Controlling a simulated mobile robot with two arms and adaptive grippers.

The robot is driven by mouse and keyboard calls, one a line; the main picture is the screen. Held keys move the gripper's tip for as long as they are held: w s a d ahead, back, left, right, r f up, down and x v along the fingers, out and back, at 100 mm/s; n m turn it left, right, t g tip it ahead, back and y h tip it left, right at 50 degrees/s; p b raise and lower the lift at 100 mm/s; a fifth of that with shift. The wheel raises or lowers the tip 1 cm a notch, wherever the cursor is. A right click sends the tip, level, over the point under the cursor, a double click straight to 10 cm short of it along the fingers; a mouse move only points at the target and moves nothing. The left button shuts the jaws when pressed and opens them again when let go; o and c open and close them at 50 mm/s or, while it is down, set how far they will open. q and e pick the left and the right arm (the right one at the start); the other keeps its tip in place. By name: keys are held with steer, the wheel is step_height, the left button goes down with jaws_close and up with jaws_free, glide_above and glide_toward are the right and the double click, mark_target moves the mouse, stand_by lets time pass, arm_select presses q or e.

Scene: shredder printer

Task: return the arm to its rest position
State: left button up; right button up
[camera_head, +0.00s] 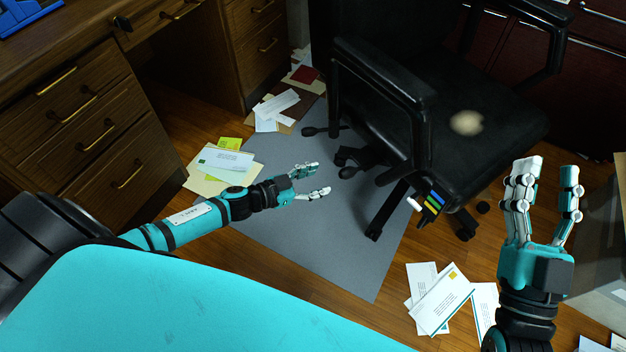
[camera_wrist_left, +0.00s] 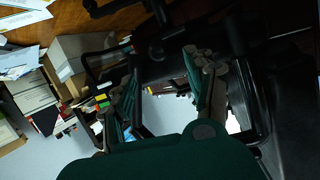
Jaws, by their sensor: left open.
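My left arm (camera_head: 200,212) is teal and black and reaches in from the left over the grey mat. My left gripper (camera_head: 320,179) is open and empty, its fingers pointing right toward the chair's base, with a gap between them. In the left wrist view, its two dark green fingers (camera_wrist_left: 163,78) stand apart with nothing between them. My right gripper (camera_head: 548,178) is at the right, fingers pointing up and apart, with nothing held. Most of my right arm is out of view.
A wooden desk with drawers (camera_head: 105,130) is at the left. Papers (camera_head: 222,162) lie near my left arm, and envelopes (camera_head: 440,300) lie left of my right gripper. A dark grey bin-like object (camera_head: 600,250) is at the far right.

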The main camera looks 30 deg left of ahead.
arm_select(q)
steer(key=shift+s+a+r, duration=0.1)
steer(key=shift+s+a, duration=0.1)
steer(key=shift+s, duration=0.05)
stand_by(0.3)
